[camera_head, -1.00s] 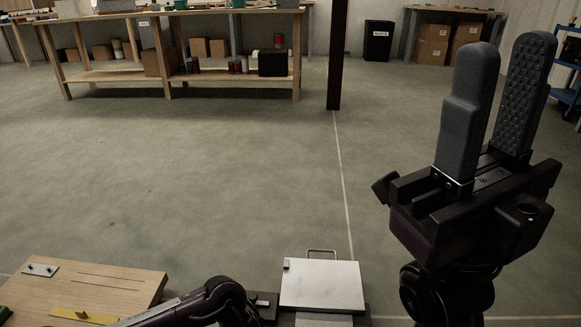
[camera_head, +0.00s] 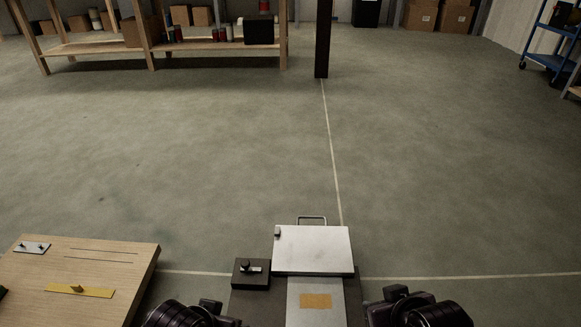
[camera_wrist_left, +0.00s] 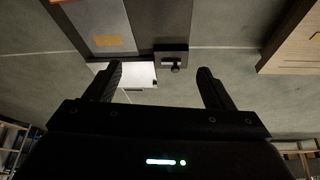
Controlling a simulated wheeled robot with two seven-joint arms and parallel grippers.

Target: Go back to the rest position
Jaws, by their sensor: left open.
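My left gripper (camera_wrist_left: 160,70) shows in the left wrist view with its two dark fingers spread apart and nothing between them. In the head view, dark rounded arm parts of mine show low at the bottom edge, one left and one right of the middle. No gripper fingers can be made out there. My right gripper is not in view.
A wooden worktop (camera_head: 115,262) with a yellow strip (camera_head: 80,291) lies at the lower left, near my left arm. A wooden shelf bench (camera_head: 200,45), a dark post (camera_head: 323,40) and a blue cart (camera_head: 548,45) stand far off. The floor between is clear.

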